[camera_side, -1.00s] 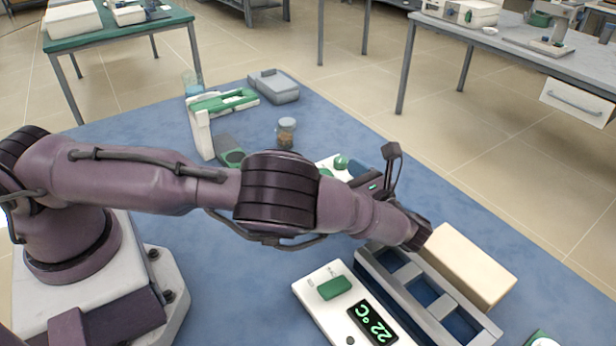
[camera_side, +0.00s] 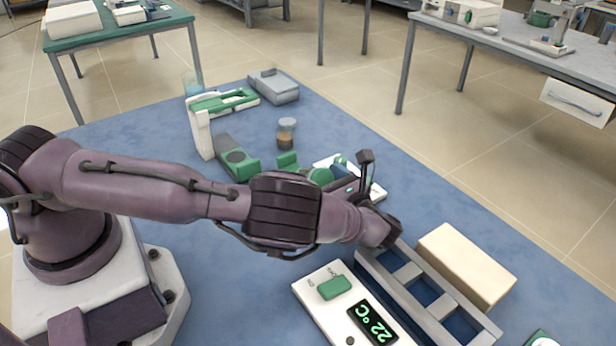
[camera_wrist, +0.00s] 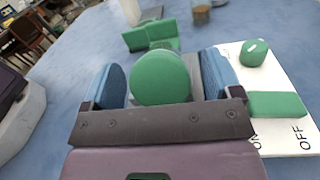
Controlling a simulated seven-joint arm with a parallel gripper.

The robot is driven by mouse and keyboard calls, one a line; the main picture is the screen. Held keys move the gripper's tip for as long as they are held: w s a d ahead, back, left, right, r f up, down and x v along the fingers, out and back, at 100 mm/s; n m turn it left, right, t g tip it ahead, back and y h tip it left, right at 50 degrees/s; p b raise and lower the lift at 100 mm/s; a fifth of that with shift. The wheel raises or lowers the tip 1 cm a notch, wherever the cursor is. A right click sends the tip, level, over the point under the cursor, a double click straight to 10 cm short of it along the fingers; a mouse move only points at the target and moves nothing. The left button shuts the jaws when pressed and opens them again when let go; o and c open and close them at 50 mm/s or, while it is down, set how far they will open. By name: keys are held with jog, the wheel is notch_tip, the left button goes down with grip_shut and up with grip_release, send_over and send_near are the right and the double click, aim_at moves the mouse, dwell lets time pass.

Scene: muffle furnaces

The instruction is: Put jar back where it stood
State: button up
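A small clear jar (camera_side: 287,133) with brown contents and a pale lid stands upright on the blue mat, beyond my gripper. Its lower part shows at the top of the wrist view (camera_wrist: 201,12). My gripper (camera_wrist: 162,85) has its two blue finger pads apart. A round green top (camera_wrist: 160,77) is centred between them, with narrow gaps beside it; it also shows in the side view (camera_side: 320,177). Whether the pads press on what is below it is hidden. In the side view my arm hides most of the gripper.
A white panel (camera_wrist: 293,85) with a green knob and ON/OFF marks lies close on the right. A green bracket (camera_side: 288,160) stands ahead. A 22 °C display unit (camera_side: 350,310), a grey rack (camera_side: 400,265) and a beige block (camera_side: 465,265) lie nearer.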

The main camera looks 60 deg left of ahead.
jog(key=c, duration=1)
